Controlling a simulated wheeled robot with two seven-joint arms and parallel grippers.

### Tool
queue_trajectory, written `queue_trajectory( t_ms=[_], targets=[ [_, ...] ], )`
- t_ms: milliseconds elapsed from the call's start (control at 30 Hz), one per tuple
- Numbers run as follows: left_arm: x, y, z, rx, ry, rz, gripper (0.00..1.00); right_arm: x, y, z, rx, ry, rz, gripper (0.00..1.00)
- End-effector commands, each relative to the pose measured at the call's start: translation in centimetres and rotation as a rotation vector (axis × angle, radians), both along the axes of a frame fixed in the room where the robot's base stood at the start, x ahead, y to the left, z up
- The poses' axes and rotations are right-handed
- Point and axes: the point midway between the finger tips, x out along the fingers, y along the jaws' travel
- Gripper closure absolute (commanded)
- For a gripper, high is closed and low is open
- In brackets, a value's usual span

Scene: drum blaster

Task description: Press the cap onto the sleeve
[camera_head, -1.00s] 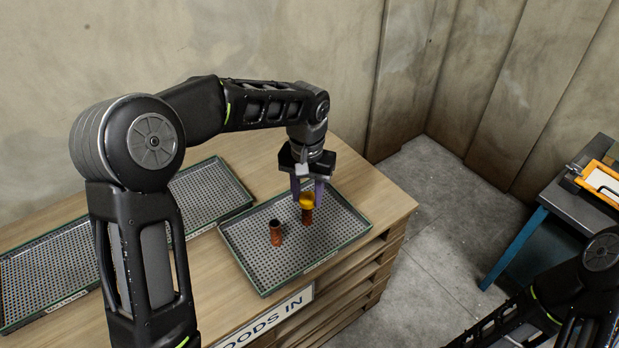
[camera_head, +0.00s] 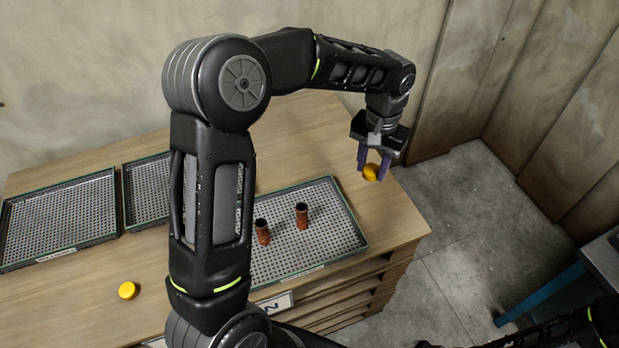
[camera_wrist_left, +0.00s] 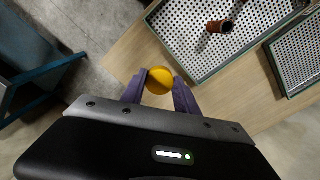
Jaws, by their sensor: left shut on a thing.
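My left gripper (camera_head: 373,172) is shut on a yellow cap (camera_head: 371,172), held to the right of the perforated tray, near the wooden bench's right edge. In the left wrist view the cap (camera_wrist_left: 159,80) sits between the purple fingertips. Two reddish-brown sleeves with dark open tops stand on the tray, a left one (camera_head: 263,232) and a right one (camera_head: 302,216). Neither has a cap on it. A second yellow cap (camera_head: 128,290) lies on the bench at the left. My right gripper is out of view; only part of that arm shows at bottom right.
The tray (camera_head: 345,205) has a low green rim. Two more perforated trays lie left of it, one at far left (camera_head: 60,215) and one partly behind my left arm (camera_head: 147,190). Wall panels rise behind the bench. A blue-legged table (camera_head: 545,294) stands at right.

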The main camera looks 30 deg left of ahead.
Motion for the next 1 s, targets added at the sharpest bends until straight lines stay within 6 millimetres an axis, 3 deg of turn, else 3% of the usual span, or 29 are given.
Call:
queue_trajectory(
  t_ms=[200, 367, 700, 833, 1000],
  targets=[
    [-0.2, 0.3, -0.1, 0.000, 0.000, -0.014, 1.00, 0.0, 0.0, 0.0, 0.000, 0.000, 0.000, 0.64],
    [-1.4, 2.6, -0.7, 0.002, 0.000, -0.127, 1.00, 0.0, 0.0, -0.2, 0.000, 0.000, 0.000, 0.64],
    [-8.2, 10.6, -3.3, 0.001, 0.002, -0.650, 1.00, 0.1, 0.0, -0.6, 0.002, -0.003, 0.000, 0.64],
    [-10.0, 12.1, -3.9, 0.000, 0.000, -0.786, 1.00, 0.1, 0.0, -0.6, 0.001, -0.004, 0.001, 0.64],
    [-10.6, 12.5, -4.1, 0.000, -0.001, -0.840, 1.00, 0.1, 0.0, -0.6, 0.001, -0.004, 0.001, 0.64]
  ],
)
